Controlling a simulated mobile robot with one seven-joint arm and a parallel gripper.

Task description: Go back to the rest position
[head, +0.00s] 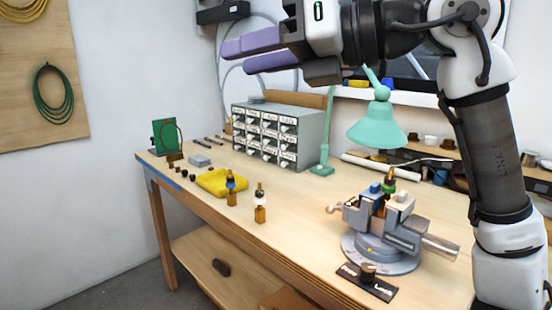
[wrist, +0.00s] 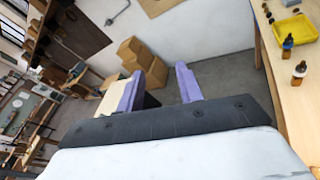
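My gripper (head: 250,52) is raised high above the workbench in the head view, with its two purple fingers pointing left. In the wrist view my gripper (wrist: 158,88) shows both purple fingers apart with nothing between them, over the floor beside the bench. It is open and empty, and touches nothing. The wooden workbench (head: 310,222) lies below and also shows at the right of the wrist view (wrist: 298,105).
A vise (head: 390,225) holds a small part at the bench's right. A green lamp (head: 377,124), a drawer cabinet (head: 272,135), a yellow tray (head: 212,184) and two small bottle-like parts stand on the bench. Cardboard boxes (wrist: 140,60) stand on the floor.

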